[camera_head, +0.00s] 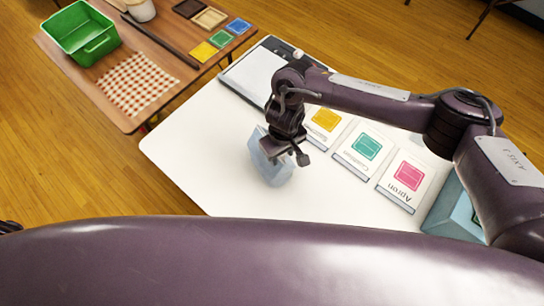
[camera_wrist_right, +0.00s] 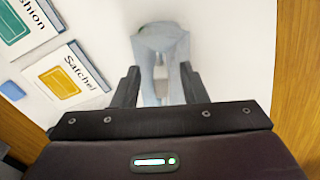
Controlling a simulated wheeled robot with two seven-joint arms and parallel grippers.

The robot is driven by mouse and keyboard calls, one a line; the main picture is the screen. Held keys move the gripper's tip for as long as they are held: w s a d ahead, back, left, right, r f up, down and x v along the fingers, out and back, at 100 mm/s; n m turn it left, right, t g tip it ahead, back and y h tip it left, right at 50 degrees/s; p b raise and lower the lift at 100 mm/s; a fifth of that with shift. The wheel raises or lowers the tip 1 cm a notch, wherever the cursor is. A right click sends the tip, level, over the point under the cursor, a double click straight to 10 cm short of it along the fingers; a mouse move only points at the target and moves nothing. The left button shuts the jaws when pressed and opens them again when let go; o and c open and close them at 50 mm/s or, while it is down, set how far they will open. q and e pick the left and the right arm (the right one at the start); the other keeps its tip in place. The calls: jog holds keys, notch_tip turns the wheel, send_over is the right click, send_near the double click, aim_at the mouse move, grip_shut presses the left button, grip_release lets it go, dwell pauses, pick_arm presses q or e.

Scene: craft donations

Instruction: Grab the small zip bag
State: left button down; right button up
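A small pale blue-grey bag (camera_head: 273,170), which looks like the small zip bag, stands on the white table (camera_head: 210,150). It also shows in the right wrist view (camera_wrist_right: 161,40), with part of it between the fingers. My right gripper (camera_head: 285,152) is right over the bag, pointing down. In the right wrist view my right gripper (camera_wrist_right: 160,78) has its fingers apart, one on each side of the bag; firm contact cannot be seen. The gripper hides part of the bag's top in the head view. My left gripper cannot be made out.
Cards with yellow (camera_head: 325,119), green (camera_head: 366,147) and pink (camera_head: 408,176) squares lie right of the bag. A blue box (camera_head: 455,212) stands at the table's right. A clipboard (camera_head: 256,72) lies behind. A brown table (camera_head: 130,112) holds a green bin (camera_head: 82,35).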

jog(key=shift+s+f, duration=0.1)
jog(key=c, duration=0.5)
grip_shut()
pick_arm(q)
jog(key=shift+s, duration=0.35)
jog(key=shift+w, duration=0.25)
